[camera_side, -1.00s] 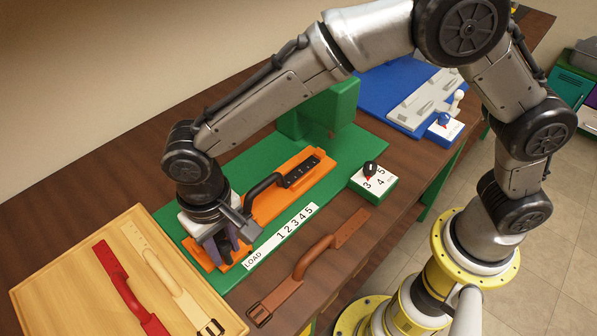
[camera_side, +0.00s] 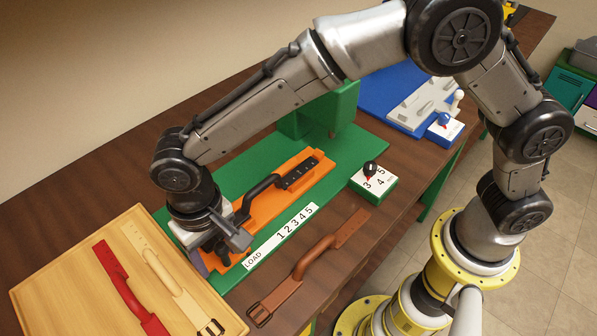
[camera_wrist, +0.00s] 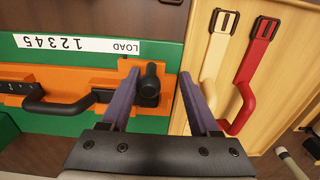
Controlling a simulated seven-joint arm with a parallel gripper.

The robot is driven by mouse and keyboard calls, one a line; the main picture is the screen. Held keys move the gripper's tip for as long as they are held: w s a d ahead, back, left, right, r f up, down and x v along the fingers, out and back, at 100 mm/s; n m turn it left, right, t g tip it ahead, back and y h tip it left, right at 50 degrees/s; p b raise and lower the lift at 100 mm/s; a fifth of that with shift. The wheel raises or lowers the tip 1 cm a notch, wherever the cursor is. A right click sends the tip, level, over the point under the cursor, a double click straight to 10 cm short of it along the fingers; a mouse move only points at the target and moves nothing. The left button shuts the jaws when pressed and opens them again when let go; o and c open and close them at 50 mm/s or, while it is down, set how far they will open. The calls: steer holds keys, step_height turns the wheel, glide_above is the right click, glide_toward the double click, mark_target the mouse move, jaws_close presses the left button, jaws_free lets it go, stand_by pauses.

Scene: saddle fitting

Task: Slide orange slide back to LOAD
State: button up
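The orange slide (camera_side: 285,190) lies on the green base (camera_side: 350,150), with a black strap piece and its raised handle on it. In the wrist view the slide's end (camera_wrist: 180,95) sits beside the LOAD mark on the white scale (camera_wrist: 80,43). A black knob (camera_wrist: 150,82) stands on that end. My gripper (camera_wrist: 158,73) is open, with its purple fingers on either side of the knob. The knob is close to or touching the left finger, and there is a clear gap to the right finger. In the side view my gripper hides the slide's near end.
A wooden tray (camera_side: 75,270) with a red strap (camera_side: 125,290) and a cream strap (camera_side: 165,275) stands close on the left. A brown strap (camera_side: 310,262) lies on the table in front. A numbered dial box (camera_side: 375,185) and a blue fixture (camera_side: 385,95) stand to the right.

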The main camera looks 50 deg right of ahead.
steer(key=shift+d, duration=0.15)
steer(key=shift+r, duration=3)
steer(key=shift+w+d, duration=0.1)
